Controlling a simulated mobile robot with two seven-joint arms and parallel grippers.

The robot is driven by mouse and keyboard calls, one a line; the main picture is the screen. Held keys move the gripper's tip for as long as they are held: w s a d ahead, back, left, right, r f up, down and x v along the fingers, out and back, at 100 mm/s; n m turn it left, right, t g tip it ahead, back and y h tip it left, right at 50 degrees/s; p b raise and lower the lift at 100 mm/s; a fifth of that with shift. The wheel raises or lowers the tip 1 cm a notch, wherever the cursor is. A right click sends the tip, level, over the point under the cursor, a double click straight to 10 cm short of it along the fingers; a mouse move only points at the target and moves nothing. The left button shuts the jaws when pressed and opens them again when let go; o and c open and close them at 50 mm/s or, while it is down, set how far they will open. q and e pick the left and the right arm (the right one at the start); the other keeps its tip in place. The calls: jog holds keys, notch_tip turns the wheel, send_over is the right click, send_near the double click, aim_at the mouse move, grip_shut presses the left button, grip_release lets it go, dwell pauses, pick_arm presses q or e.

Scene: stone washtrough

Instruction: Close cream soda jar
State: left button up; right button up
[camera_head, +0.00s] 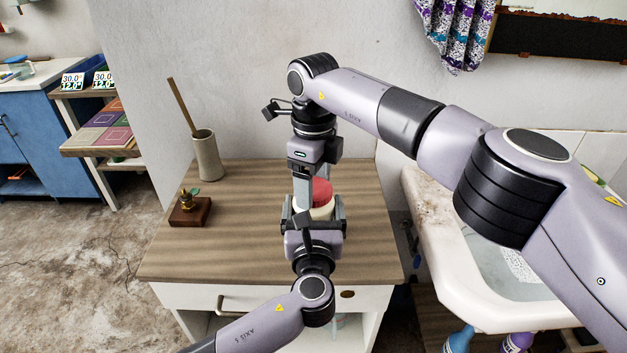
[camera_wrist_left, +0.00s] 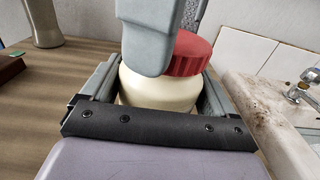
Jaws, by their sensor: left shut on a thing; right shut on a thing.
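A cream jar (camera_head: 322,213) with a red lid (camera_head: 322,190) is on the wooden worktop. In the left wrist view the jar body (camera_wrist_left: 158,92) sits between the fingers of my left gripper (camera_head: 314,208), which is shut on it. My right gripper (camera_head: 304,200) comes down from above and is shut on the red lid. Its grey finger hides the left part of the lid (camera_wrist_left: 190,54) in the wrist view. The lid is at the jar's top and its visible part reaches toward the right.
The wooden worktop (camera_head: 240,240) has free room to the left. A beige vase (camera_head: 206,155) with a stick and a small brown block with a plant (camera_head: 190,210) stand there. A white stone trough (camera_head: 440,250) is at the right, under my right arm.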

jog(key=m, duration=0.4)
jog(key=o, duration=1.2)
jog(key=shift+r, duration=3.75)
pick_arm(q)
jog(key=o, duration=1.8)
jog(key=shift+s, duration=0.1)
